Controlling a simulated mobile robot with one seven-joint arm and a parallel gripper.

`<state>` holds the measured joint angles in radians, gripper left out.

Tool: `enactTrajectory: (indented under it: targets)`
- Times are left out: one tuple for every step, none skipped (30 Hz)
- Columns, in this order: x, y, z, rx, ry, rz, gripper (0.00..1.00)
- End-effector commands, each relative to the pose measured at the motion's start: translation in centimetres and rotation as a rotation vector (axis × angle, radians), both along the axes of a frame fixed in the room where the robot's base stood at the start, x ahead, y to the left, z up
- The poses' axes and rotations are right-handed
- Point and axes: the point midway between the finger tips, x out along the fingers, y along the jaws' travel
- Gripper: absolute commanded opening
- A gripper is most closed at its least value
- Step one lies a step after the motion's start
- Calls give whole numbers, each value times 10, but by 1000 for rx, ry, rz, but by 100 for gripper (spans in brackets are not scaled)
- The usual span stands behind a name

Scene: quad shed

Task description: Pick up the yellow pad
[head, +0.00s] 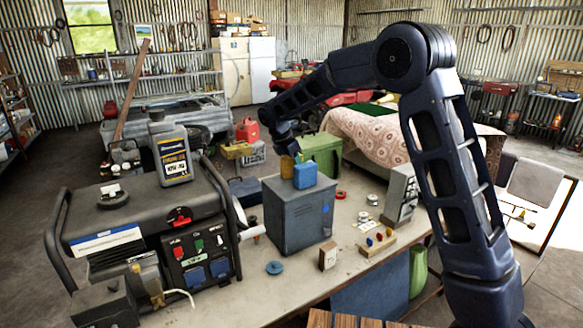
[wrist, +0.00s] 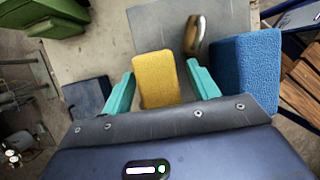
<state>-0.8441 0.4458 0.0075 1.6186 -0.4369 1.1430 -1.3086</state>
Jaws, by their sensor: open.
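The yellow pad (wrist: 155,80) lies between the two teal fingers of my gripper (wrist: 160,71) in the wrist view, with one finger on each side. My gripper is open; narrow gaps seem to show beside the pad, and I cannot tell whether either finger touches it. In the head view the yellow pad (head: 287,168) shows as a small patch on top of the grey metal box (head: 297,222), with my gripper (head: 285,146) just above it. The blue block in front partly hides the pad there.
The blue block (head: 305,175) stands close beside the pad, to its right in the wrist view (wrist: 247,75). A brass-coloured rounded object (wrist: 194,36) lies near the pad. A green box (head: 322,155) stands behind the grey box. The generator (head: 150,235) fills the left of the table.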

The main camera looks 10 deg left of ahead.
Motion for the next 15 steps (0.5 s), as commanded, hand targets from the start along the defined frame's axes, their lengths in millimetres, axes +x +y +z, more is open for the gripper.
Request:
enactTrajectory:
  targets:
    - [0, 0, 0, 0, 0, 0, 60]
    - [0, 0, 0, 0, 0, 0, 54]
    - [0, 0, 0, 0, 0, 0, 46]
    - [0, 0, 0, 0, 0, 0, 40]
    - [0, 0, 0, 0, 0, 0, 34]
    - [0, 0, 0, 0, 0, 0, 27]
    - [0, 0, 0, 0, 0, 0, 21]
    - [0, 0, 0, 0, 0, 0, 15]
    - [0, 0, 0, 0, 0, 0, 13]
    - [0, 0, 0, 0, 0, 0, 13]
    - [0, 0, 0, 0, 0, 0, 13]
    - [0, 0, 0, 0, 0, 0, 13]
    - [0, 0, 0, 0, 0, 0, 13]
    - [0, 0, 0, 0, 0, 0, 13]
    - [0, 0, 1, 1, -1, 0, 13]
